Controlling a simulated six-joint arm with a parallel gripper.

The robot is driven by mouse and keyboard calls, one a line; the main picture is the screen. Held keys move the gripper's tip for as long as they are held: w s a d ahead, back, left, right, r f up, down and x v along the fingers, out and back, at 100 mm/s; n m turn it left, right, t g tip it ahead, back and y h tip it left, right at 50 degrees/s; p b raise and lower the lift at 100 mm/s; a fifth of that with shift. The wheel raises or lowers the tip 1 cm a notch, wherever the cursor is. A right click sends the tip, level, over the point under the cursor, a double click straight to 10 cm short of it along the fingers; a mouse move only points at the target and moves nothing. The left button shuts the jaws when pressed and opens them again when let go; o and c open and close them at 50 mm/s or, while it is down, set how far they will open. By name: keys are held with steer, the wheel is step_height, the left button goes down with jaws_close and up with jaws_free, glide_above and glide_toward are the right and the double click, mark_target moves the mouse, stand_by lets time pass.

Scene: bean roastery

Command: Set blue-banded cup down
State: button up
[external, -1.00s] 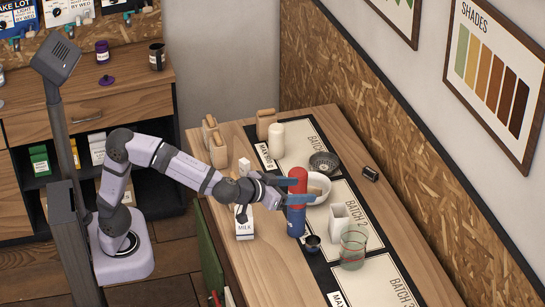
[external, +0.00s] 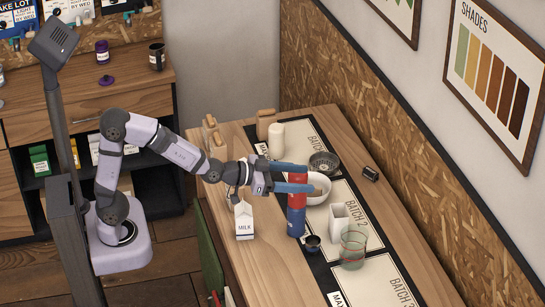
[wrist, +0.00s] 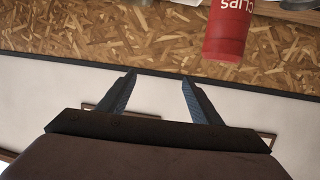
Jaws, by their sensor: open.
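I cannot surely pick out a blue-banded cup. A tall cylinder stands on the table in the external view, with a red upper part (external: 297,200) and a blue lower part (external: 296,222). I cannot tell whether it is one piece or two stacked. My gripper (external: 305,178) is open near its top, and a finger hides some of the red. In the wrist view the open, empty fingers (wrist: 158,76) show the wall beyond, and a red container (wrist: 225,35) marked "CLIPS" sits to their right, upside down in the picture and not between them.
A white bowl (external: 318,193) stands behind the cylinder. A small dark cup (external: 313,244), a white square container (external: 340,220) and a clear glass (external: 353,246) stand near it. A milk carton (external: 244,222) is to its left. The table's front left (external: 258,268) is clear.

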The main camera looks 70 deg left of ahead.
step_height(320, 180, down, 3)
steer(key=s+g, duration=0.1)
steer(key=s, duration=0.1)
glide_toward(313, 242)
steer(key=shift+w+d+r+m+h, duration=0.2)
steer(key=shift+w+d, duration=0.05)
steer(key=shift+w, duration=0.25)
steer(key=shift+w+d+r+m+h, duration=0.2)
steer(key=shift+w+d+r, duration=0.05)
steer(key=shift+w, duration=0.3)
steer(key=shift+d+p+x, duration=0.2)
steer(key=shift+p+x, duration=0.65)
steer(key=shift+x, duration=0.6)
steer(key=shift+d+p+x, duration=0.15)
steer(key=shift+p+x, duration=0.7)
steer(key=shift+x, duration=0.55)
steer(key=shift+w+d+f, duration=0.15)
steer(key=shift+w+f, duration=0.25)
steer(key=shift+w, duration=0.2)
steer(key=shift+c, duration=0.4)
steer(key=c, duration=1.1)
steer(key=shift+r, duration=0.15)
steer(key=shift+c, duration=0.2)
step_height(313, 242, up, 10)
steer(key=b, duration=0.2)
